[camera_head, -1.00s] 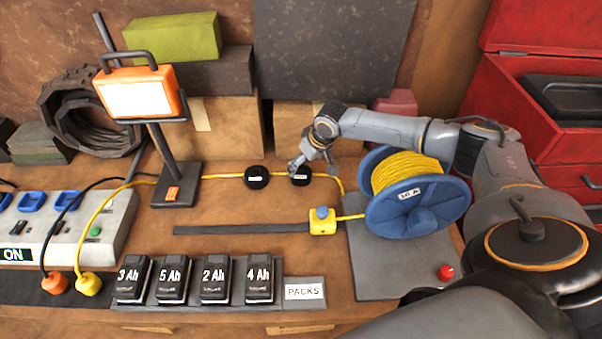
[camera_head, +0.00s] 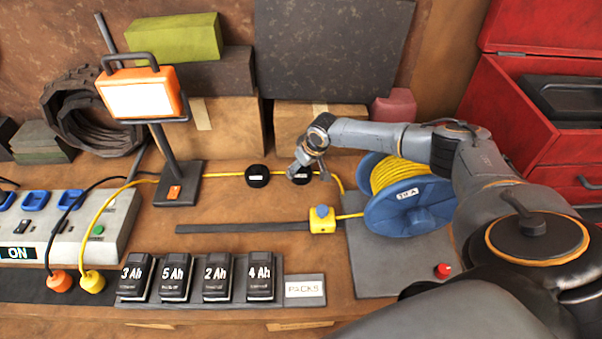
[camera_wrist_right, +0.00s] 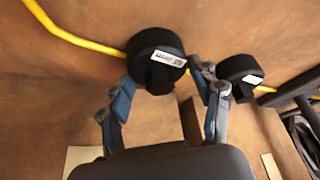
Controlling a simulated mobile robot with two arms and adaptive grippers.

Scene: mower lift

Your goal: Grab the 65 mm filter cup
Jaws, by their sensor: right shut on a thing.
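Two black round filter cups with white labels sit on the brown bench along the yellow cable. The right-hand cup (camera_head: 303,175) is at my right gripper (camera_head: 300,168), which covers part of it. In the right wrist view this cup (camera_wrist_right: 157,45) is between the two fingers of the right gripper (camera_wrist_right: 165,85), which is shut on it. The second cup (camera_head: 256,175) stands free to the left; in the right wrist view it (camera_wrist_right: 240,70) is just outside one finger. The label sizes are too small to read surely. My left gripper is not in view.
A blue reel of yellow cable (camera_head: 408,205) stands under my right arm. An orange work lamp (camera_head: 141,92) is at left. Battery packs (camera_head: 215,275) line the front, near a power strip (camera_head: 75,225). Boxes (camera_head: 225,122) stand behind; a red toolbox (camera_head: 545,125) is at right.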

